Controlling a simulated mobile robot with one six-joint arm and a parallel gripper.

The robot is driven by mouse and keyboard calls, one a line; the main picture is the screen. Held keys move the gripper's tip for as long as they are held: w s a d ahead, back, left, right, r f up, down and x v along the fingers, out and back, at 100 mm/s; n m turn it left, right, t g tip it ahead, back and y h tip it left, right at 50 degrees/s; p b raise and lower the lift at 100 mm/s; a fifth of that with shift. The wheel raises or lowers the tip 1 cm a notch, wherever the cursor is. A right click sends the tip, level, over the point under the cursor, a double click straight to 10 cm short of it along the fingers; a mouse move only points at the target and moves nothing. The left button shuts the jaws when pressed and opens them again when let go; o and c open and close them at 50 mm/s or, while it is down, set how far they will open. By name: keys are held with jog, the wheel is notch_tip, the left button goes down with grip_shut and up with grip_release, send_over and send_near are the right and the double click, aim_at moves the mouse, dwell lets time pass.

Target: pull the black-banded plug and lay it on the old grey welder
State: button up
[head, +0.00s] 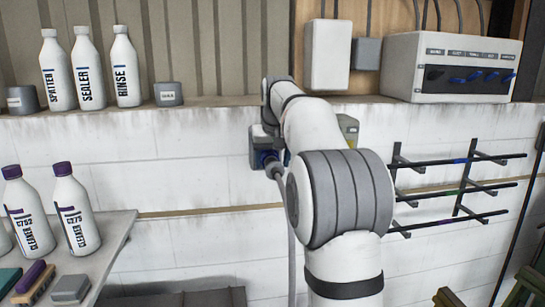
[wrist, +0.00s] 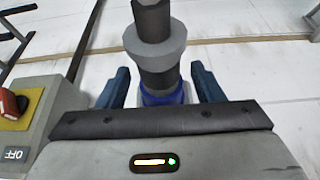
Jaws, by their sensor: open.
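The plug (wrist: 157,50) has a grey collar, a dark stem and a black band, with a blue ring below it, in the wrist view. My gripper (wrist: 162,88) is open, with one blue finger on each side of the plug and visible gaps between. In the head view a grey socket box (head: 257,143) sits on the wall with blue at its front, and a grey cable hangs below it. My arm partly covers this spot. I cannot pick out the old grey welder in either view.
A switch box marked OFF with a red knob (wrist: 10,104) stands close left of my gripper. Racked rods (head: 450,190) stick out at right. Bottles (head: 70,210) stand on a shelf at left, more on the ledge above. A control box (head: 450,65) sits at upper right.

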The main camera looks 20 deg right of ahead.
aim_at(275, 168)
jog(key=shift+c, duration=0.3)
grip_shut()
dwell(0.6)
jog(key=shift+s+f, duration=0.1)
jog(key=shift+s, duration=0.05)
dwell(0.3)
jog(key=shift+s+a, duration=0.15)
jog(key=shift+s, duration=0.05)
jog(key=shift+s+a+b, duration=0.2)
jog(key=shift+s+b, duration=0.55)
jog(key=shift+s, duration=0.3)
jog(key=shift+s+a+b, duration=0.15)
jog(key=shift+s+b, duration=0.55)
jog(key=shift+s, duration=0.35)
